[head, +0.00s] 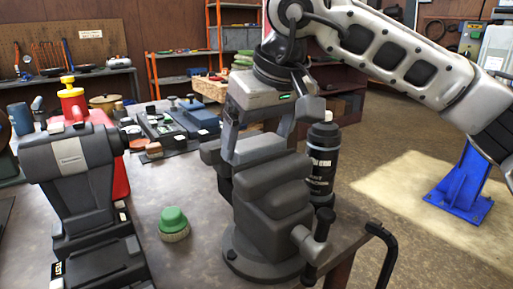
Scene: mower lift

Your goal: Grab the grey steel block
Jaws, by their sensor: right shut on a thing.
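The grey steel block (258,149) is a plain grey box at the top of a dark grey bench vise (275,200). My right gripper (257,132) comes down from above, its arm entering from the upper right. Its fingers are shut on the block, one on each side. The block's lower part is hidden behind the vise's front jaw, so I cannot tell whether it touches the vise. My left gripper is not in view.
The vise stands near the workbench's (190,255) right edge, its handle sticking out. A black bottle (321,165) stands close behind it. A green-topped round brush (173,224) and a dark grey machine (75,170) are to the left. Blue and black items lie behind.

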